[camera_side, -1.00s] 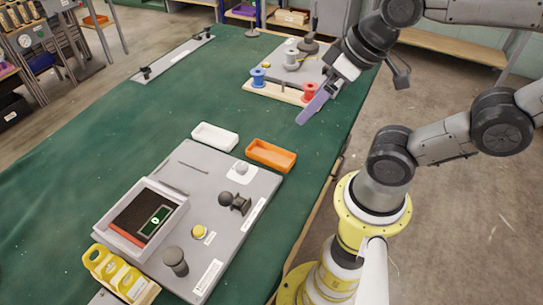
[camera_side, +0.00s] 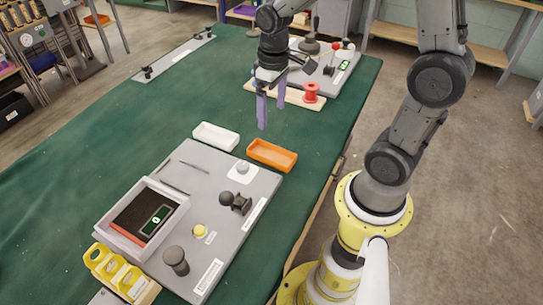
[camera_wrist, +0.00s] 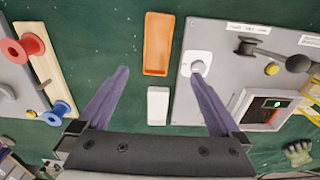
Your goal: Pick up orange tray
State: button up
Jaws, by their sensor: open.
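The orange tray (camera_side: 271,155) is a shallow rectangular tray lying on the green table, at the back corner of a grey board. It also shows in the wrist view (camera_wrist: 158,44), upper middle, ahead of the fingers. A white tray (camera_side: 216,136) lies beside it to the left, and shows nearer in the wrist view (camera_wrist: 158,105). My gripper (camera_side: 270,115) is open and empty, with two purple fingers pointing down, above the table behind the trays. In the wrist view, the fingers (camera_wrist: 160,95) are spread wide, with the white tray between them.
The grey board (camera_side: 185,215) with knobs, a yellow button and a box with a small screen lies in front of the trays. Behind my gripper stand a red spool (camera_side: 311,93) on a wooden strip and another grey board. Green table (camera_side: 150,120) to the left is clear.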

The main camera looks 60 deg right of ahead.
send_near(271, 157)
jog(key=shift+s+a+f, duration=0.15)
jog(key=shift+s+f, duration=0.2)
jog(key=shift+s, duration=0.05)
jog(key=shift+w+f, duration=0.2)
jog(key=shift+f, duration=1.25)
jog(key=shift+w+f, duration=0.2)
jog(key=shift+f, duration=1.3)
jog(key=c, duration=1.4)
jog(key=shift+o, duration=0.2)
jog(key=shift+r, duration=0.1)
